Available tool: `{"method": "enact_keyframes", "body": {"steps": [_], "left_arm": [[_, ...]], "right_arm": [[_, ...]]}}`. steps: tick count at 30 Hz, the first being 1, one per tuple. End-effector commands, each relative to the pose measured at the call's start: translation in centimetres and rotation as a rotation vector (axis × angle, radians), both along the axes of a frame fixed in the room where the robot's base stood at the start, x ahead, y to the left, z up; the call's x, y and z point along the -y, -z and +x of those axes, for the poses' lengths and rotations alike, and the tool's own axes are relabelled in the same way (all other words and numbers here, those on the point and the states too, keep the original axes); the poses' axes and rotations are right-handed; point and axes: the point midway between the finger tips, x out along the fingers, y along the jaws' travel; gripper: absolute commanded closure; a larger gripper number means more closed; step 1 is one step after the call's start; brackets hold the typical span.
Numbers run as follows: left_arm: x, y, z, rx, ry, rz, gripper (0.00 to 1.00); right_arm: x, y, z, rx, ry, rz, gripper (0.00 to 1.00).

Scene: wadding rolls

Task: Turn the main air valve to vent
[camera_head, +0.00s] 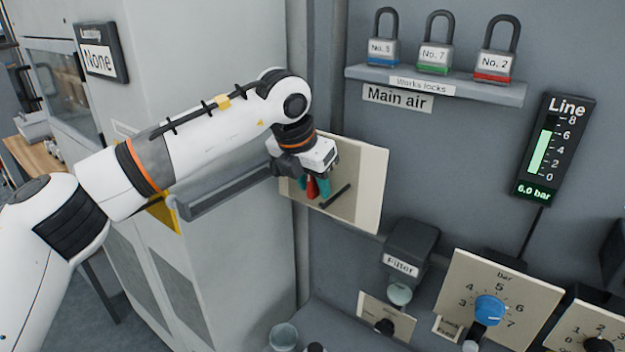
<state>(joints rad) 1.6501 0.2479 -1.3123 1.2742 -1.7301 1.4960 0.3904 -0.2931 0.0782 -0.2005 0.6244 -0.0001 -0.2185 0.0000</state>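The main air valve sits on a cream plate (362,185) below the "Main air" label (397,98). A red handle part (312,189) shows at the plate's left, and a dark bar (336,196) slants up to the right beside it. My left gripper (311,187) is at the plate, its teal fingertips on either side of the red part. Whether they touch or grip it cannot be told. The wrist hides the plate's upper left and any position markings there. My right gripper is not in view.
Three padlocks stand on the works locks shelf (435,84) above. The line gauge (553,150) reads 6.0 bar. Below are the filter (409,250), a blue regulator knob (489,309) and another dial plate (592,322). A grey cabinet with a protruding bar (228,192) stands left.

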Motion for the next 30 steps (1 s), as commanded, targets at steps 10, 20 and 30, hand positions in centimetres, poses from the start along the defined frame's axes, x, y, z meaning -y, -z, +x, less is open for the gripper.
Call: {"method": "enact_keyframes", "body": {"steps": [10,20,30], "left_arm": [[0.00,-0.02,-0.01,0.000,0.000,0.000,0.93],[-0.03,-0.02,0.01,-0.014,-0.001,-0.020,1.00],[-0.01,-0.02,0.05,-0.128,-0.002,-0.177,1.00]], "right_arm": [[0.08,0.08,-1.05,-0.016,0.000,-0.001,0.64],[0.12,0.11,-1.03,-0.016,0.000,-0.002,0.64],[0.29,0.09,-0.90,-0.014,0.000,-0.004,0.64]]}}
